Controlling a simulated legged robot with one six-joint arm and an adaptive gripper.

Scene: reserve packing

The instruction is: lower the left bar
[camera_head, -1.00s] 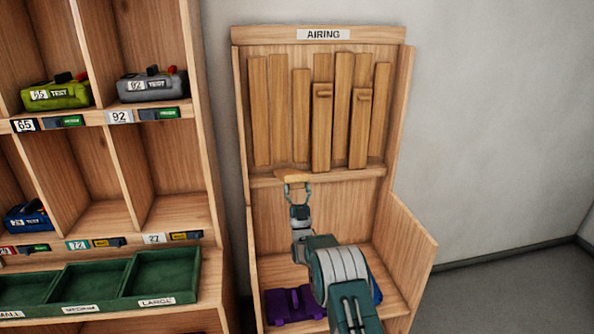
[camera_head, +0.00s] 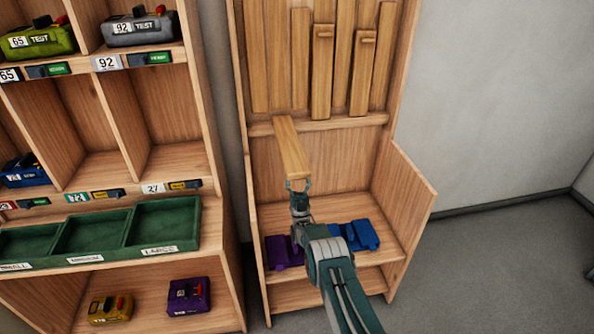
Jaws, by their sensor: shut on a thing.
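The left bar (camera_head: 291,147) is a plain wooden bar sticking out from the ledge of the airing rack toward me, tilted. My gripper (camera_head: 298,184) is shut on its near end. The far end of the bar is at the ledge (camera_head: 335,122); whether it is fixed there I cannot tell. Upright slats stand behind, two with small blocks near their tops: the left block-topped slat (camera_head: 322,75) and the right one (camera_head: 362,75). Below my gripper, a purple pack (camera_head: 283,252) and a blue pack (camera_head: 357,235) lie on the rack's lower shelf, partly hidden by my arm.
To the left, a shelf unit holds a green pack (camera_head: 38,38), a grey pack (camera_head: 137,27) and green trays (camera_head: 165,222). Yellow (camera_head: 110,308) and purple (camera_head: 189,296) packs sit low down. The rack's right side panel (camera_head: 408,210) bounds the space. Floor to the right is clear.

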